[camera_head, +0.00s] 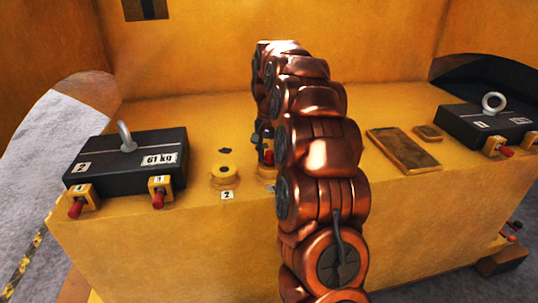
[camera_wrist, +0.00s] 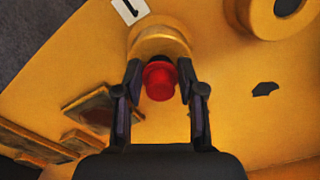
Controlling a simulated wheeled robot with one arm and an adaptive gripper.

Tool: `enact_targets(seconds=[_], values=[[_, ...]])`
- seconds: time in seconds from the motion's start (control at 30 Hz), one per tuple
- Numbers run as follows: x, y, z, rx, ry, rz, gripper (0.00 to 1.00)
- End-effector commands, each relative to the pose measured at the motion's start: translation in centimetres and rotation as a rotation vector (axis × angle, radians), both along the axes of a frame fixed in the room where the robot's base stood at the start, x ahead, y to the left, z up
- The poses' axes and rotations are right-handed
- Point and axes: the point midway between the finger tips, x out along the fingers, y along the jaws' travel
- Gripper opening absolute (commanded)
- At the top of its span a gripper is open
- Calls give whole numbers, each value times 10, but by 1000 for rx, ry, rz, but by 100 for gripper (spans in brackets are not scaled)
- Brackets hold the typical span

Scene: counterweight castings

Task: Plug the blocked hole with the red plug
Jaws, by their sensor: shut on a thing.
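My gripper (camera_wrist: 160,85) is shut on the red plug (camera_wrist: 160,80), with a finger on each side of it. The plug shows as a small red spot beside my arm in the head view (camera_head: 268,156). It is at a round yellow boss (camera_wrist: 158,38) marked 1. The plug and fingers cover part of that boss, so its hole is hidden and I cannot tell whether the plug is seated in it. A second round boss (camera_head: 225,175), marked 2, stands to the left in the head view; its open dark hole shows in the wrist view (camera_wrist: 288,6).
A black 61 kg weight (camera_head: 125,160) with an eye bolt sits left; another (camera_head: 485,125) sits right. Small yellow blocks with red-ended pins (camera_head: 160,190) are at their fronts. A flat rectangular plate (camera_head: 403,150) lies right of my arm. A dark patch (camera_wrist: 265,89) marks the yellow surface.

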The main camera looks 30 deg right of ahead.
Motion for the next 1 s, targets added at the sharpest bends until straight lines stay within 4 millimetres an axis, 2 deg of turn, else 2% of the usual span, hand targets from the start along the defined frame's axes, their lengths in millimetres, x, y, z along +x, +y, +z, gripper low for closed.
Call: enact_targets(seconds=[0.5, 1.0], values=[[0, 0, -13, 0, 0, 0, 15], [1, 0, -1, -1, -2, 0, 15]])
